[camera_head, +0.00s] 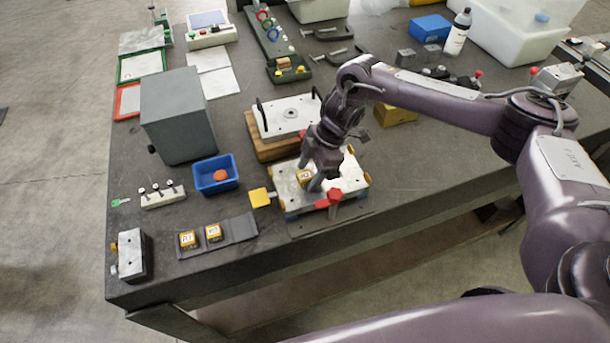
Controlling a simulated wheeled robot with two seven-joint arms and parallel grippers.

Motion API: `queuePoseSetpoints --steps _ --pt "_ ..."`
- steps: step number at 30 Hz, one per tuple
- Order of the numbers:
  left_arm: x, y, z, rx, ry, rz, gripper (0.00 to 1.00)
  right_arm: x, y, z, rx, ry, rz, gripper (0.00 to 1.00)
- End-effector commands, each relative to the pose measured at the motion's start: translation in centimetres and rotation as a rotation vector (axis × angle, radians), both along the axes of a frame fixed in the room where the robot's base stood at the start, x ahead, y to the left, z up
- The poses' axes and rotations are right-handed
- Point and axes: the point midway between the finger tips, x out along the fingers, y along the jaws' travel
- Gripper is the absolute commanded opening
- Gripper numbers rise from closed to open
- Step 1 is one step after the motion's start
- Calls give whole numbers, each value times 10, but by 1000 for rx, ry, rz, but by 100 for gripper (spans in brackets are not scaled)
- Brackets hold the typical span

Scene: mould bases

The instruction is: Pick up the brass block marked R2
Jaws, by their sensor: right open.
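A brass-coloured block with a white marked face (304,176) sits on the pale mould base (290,198) near the front of the table; its marking looks like R2 but is small. My right gripper (316,177) is open, with its fingers down at the mould base close beside this block. Part of the block and base is hidden by the fingers, and I cannot tell whether they touch the block. Two similar brass blocks, one at left (187,240) and one at right (213,232), stand on a dark mat; their markings are hard to read. My left gripper is not in view.
A red-handled clamp (334,198) stands at the base's front right, and a yellow block (260,198) at its left. Behind is a white plate with handles (287,115) on wood. A blue bin (215,184) and grey box (182,115) stand left. The table's front edge is close.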

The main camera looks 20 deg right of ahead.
Motion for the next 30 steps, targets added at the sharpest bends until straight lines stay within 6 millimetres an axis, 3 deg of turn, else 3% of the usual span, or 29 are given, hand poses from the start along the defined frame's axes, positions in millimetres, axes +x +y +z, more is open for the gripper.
queuePoseSetpoints --steps 2,15,24,30 --pt "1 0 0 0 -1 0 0 0 0 0 0 0 0 55" --pt "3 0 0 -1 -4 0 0 1 0 1 2 -2 0 0" --pt "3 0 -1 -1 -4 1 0 1 0 4 2 -3 0 0" --pt "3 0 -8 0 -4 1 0 2 0 21 4 -6 1 0"
